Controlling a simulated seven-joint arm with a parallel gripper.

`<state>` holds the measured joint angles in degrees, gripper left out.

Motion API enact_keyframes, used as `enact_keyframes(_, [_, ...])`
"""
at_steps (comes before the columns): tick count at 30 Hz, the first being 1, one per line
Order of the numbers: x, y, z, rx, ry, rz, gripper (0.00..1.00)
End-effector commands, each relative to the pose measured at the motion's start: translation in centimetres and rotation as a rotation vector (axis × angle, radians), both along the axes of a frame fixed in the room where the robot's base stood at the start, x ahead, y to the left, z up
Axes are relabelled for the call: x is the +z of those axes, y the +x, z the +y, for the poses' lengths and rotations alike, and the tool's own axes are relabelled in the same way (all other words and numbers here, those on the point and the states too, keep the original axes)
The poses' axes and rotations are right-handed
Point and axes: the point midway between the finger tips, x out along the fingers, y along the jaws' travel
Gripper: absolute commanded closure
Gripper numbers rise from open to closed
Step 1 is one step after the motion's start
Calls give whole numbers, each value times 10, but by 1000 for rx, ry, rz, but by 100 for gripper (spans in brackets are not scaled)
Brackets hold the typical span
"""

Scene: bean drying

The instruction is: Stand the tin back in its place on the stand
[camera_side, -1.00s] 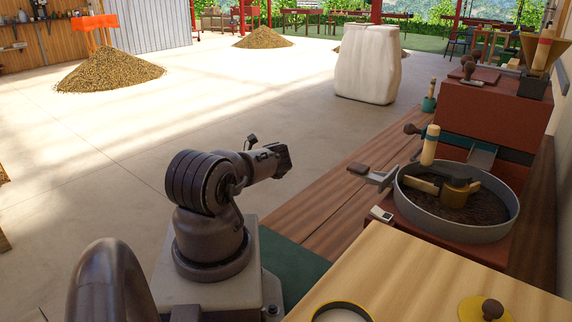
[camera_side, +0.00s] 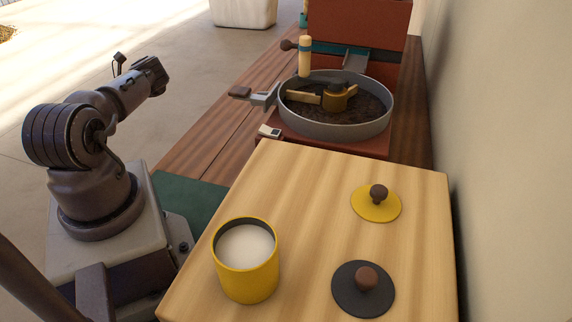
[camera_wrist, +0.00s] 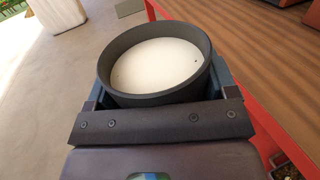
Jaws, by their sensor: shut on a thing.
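In the wrist view my gripper (camera_wrist: 160,76) is shut around a dark grey round tin (camera_wrist: 145,99) with a flat white surface inside. The tin sits between the two fingers, and its open rim faces the camera. In the side view neither the held tin nor my fingertips can be made out. A yellow tin (camera_side: 248,283) with white contents stands upright on the pale wooden stand (camera_side: 310,220), at its front left. A yellow lid (camera_side: 366,207) and a dark lid (camera_side: 347,300), each with a brown knob, lie on the stand's right side.
A round grey pan (camera_side: 345,130) with dark contents and a paddle stands behind the stand. A red machine (camera_side: 385,20) is beyond it. A wooden bench (camera_side: 215,125) runs along the left. A pale sack (camera_side: 243,12) stands on the floor. The stand's middle is clear.

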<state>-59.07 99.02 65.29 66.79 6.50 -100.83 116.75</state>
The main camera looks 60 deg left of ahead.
Motion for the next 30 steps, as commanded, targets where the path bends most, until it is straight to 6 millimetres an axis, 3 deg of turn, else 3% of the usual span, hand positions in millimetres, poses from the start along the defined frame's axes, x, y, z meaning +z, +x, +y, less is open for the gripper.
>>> enact_keyframes(1, [24, 0, 5, 26, 8, -8, 62])
enact_keyframes(3, [48, 0, 8, 53, 8, -11, 62])
enact_keyframes(7, [79, 9, 1, 70, 4, -13, 62])
enact_keyframes(14, [121, 57, -44, -34, 3, -13, 62])
enact_keyframes(20, [158, 116, -118, -264, 8, -10, 62])
enact_keyframes(24, [181, 149, -182, -462, 6, -7, 62])
enact_keyframes(30, [209, 177, -283, -769, 7, -2, 62])
